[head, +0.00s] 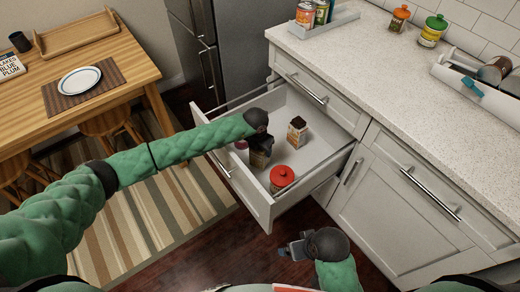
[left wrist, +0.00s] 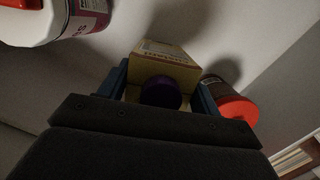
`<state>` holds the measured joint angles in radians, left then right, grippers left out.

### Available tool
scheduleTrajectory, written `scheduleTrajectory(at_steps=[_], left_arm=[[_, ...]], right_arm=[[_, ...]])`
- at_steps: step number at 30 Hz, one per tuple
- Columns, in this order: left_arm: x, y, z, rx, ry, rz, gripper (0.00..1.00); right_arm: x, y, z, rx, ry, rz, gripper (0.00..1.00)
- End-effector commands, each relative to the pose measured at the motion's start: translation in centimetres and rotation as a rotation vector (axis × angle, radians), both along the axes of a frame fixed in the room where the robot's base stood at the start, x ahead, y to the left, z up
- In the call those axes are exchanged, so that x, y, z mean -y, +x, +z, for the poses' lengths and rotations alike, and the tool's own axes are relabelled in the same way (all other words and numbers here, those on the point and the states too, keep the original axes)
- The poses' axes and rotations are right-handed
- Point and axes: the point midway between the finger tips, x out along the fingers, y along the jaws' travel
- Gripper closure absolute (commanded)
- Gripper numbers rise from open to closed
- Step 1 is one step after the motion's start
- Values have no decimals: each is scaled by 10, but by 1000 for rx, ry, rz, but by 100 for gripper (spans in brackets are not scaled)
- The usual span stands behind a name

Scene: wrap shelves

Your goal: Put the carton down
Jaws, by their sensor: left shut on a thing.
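My left gripper (head: 260,158) is down inside the open drawer (head: 259,213). In the left wrist view its blue fingers (left wrist: 164,90) are shut on a cream carton (left wrist: 165,50) with a round purple cap. In the head view the gripper mostly hides this carton, and I cannot tell whether its base touches the drawer floor. Another carton (head: 297,132) with a dark cap stands to the right of the gripper, apart from it. My right gripper (head: 286,251) hangs low in front of the cabinet, away from the drawer; its finger gap is unclear.
A red-lidded jar (head: 282,177) stands near the drawer's front corner. A dark jar with a red lid (left wrist: 235,111) is close beside the held carton. The drawer's back part has free floor. The counter (head: 385,85) and cabinet door (head: 385,190) are to the right.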

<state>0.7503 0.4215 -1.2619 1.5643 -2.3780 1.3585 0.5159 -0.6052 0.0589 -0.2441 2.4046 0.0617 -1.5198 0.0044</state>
Motion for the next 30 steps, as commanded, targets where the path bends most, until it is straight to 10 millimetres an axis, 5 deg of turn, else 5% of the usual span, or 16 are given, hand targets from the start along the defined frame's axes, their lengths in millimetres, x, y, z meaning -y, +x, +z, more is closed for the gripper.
scheduleTrajectory(at_steps=[16, 17, 19, 30], left_arm=[[0, 0, -15, 1, 0, -1, 76], [0, 0, -15, 0, 0, -1, 33], [0, 0, -15, 0, 0, -1, 19], [0, 0, -13, 0, 0, -1, 15]], right_arm=[[3, -1, 2, -4, -5, -5, 11], [3, 0, 2, -2, -4, -4, 11], [2, 0, 1, -3, -3, -3, 11], [1, 0, 4, -5, -3, -3, 11]])
